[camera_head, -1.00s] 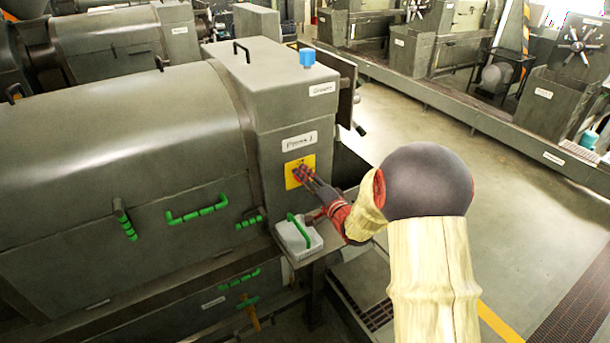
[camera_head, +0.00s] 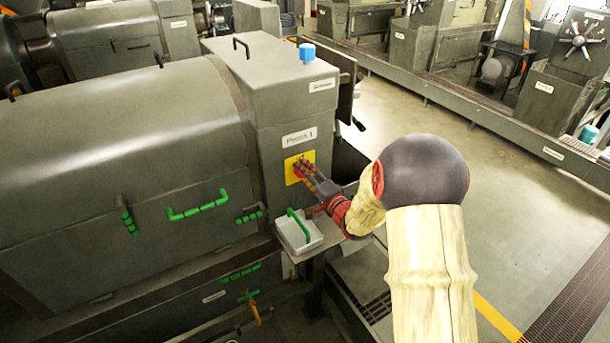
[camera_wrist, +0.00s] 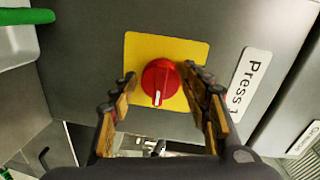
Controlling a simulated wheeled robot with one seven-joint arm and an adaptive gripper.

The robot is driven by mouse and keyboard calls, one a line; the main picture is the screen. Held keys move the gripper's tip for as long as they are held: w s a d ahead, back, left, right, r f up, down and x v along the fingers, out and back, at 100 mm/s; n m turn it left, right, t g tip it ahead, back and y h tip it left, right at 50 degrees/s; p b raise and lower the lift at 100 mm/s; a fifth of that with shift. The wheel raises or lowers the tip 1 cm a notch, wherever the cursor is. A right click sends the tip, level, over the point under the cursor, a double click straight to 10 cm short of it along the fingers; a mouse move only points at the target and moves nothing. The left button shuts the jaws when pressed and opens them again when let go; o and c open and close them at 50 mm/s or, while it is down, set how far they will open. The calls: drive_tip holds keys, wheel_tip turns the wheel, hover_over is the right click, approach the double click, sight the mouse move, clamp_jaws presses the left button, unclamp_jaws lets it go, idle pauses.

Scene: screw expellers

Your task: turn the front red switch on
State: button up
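The red switch (camera_wrist: 160,82) is a round knob with a white pointer mark, on a yellow plate (camera_wrist: 186,50) in the wrist view. In the head view the yellow plate (camera_head: 291,174) sits on the front of the grey machine below the "Press 1" label, and my gripper covers most of the knob. My gripper (camera_wrist: 160,84) is open, with one finger on each side of the knob. Gaps show between the knob and both fingers in the wrist view. In the head view my gripper (camera_head: 304,168) reaches the plate from the lower right.
A white box with a green handle (camera_head: 300,230) stands on a small shelf just below my gripper. Green handles (camera_head: 198,206) line the machine's side. A blue knob (camera_head: 307,52) is on top. Open floor (camera_head: 450,140) lies to the right.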

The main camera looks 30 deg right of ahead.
drive_tip(key=shift+o, duration=1.1)
drive_tip(key=s+r, duration=0.1)
drive_tip(key=s, duration=1.1)
drive_tip(key=shift+d, duration=0.2)
